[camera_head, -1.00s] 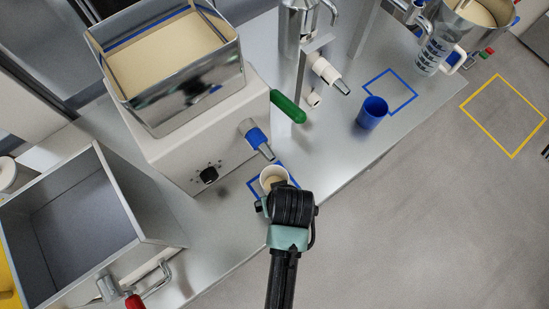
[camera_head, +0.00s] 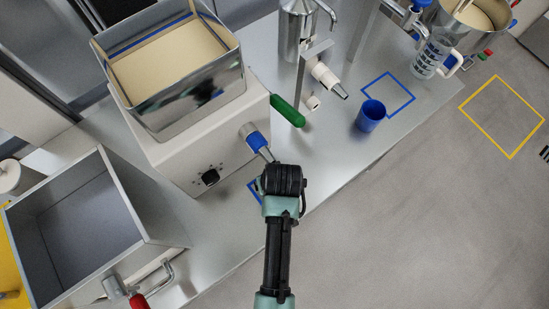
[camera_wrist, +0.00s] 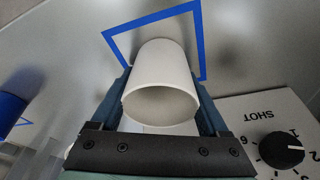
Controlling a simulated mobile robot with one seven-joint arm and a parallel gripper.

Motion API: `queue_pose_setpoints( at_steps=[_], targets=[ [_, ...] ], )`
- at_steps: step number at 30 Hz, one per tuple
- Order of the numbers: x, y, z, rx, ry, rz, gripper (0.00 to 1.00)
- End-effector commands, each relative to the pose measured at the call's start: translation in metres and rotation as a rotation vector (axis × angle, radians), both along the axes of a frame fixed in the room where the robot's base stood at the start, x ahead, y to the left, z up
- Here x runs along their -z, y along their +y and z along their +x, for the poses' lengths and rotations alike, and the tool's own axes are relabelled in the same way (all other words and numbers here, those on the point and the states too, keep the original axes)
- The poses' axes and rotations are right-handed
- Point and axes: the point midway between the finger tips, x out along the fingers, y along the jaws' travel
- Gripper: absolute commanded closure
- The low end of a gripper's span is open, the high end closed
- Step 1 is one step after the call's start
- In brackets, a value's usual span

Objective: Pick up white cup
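The white cup (camera_wrist: 160,75) stands between the two fingers of my gripper (camera_wrist: 165,98) in the wrist view, its open rim towards the camera. The fingers lie along both sides of the cup; I cannot tell whether they press on it. The cup's base overlaps a blue square outline (camera_wrist: 203,40). In the head view my gripper (camera_head: 276,178) is over the counter below the filling nozzle, and it hides the cup.
The white filling machine (camera_head: 190,150) with its nozzle (camera_head: 258,145) stands close beside my gripper. A blue cup (camera_head: 370,116) stands by another blue square at the right. A grey open bin (camera_head: 85,220) is at the left.

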Motion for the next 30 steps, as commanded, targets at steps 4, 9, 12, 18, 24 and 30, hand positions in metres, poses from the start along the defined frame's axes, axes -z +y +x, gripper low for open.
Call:
queue_pose_setpoints(
  at_steps=[4,9,12,18,24,30],
  targets=[
    [0.000,0.000,0.000,0.000,0.000,0.000,0.65],
    [0.000,0.000,0.000,0.000,-0.001,0.000,0.87],
    [0.000,0.000,0.000,0.000,-0.001,0.000,0.87],
    [-0.002,0.000,0.001,0.000,-0.001,0.000,0.87],
    [-0.004,-0.012,-0.017,0.004,0.002,0.002,0.87],
    [-0.004,-0.036,-0.050,0.004,0.001,0.000,0.87]
  ],
)
